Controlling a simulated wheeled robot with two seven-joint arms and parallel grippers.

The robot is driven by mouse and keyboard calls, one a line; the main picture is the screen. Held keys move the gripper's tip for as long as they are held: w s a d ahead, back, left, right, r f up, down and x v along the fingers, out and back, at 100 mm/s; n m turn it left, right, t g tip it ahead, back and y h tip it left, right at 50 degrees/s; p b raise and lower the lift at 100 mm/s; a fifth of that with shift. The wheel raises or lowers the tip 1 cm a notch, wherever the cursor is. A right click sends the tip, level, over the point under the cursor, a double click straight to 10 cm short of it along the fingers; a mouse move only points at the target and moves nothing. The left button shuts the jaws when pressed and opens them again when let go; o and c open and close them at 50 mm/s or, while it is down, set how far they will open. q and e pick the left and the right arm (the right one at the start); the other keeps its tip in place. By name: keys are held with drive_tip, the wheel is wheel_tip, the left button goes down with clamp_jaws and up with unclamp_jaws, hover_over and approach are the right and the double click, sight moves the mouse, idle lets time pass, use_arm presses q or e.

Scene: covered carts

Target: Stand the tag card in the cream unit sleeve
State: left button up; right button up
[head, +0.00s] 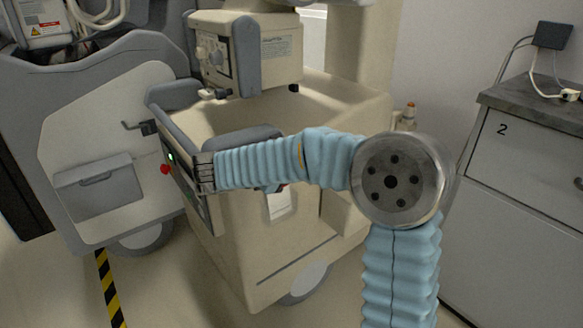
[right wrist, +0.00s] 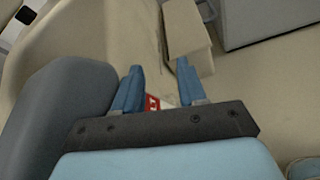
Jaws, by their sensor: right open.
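In the right wrist view my right gripper (right wrist: 159,67) is open, its two blue fingers apart. A white card with a red mark (right wrist: 153,102) shows low between the fingers, partly hidden by the gripper's dark base. I cannot tell whether a finger touches it. In the head view a white card-like panel (head: 280,204) shows on the side of the cream unit (head: 290,245), just below my blue-covered right arm. The arm hides its upper part, so I cannot tell the sleeve's edges or how the card sits. My left gripper is not in view.
A grey padded bumper (right wrist: 70,110) lies close left of the right gripper. A grey and cream cart (head: 90,150) stands at the left. A grey-topped cabinet marked 2 (head: 530,150) stands at the right. Floor shows in front of the cream unit.

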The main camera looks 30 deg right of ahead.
drive_tip(key=p+v, duration=0.1)
drive_tip(key=v, duration=1.3)
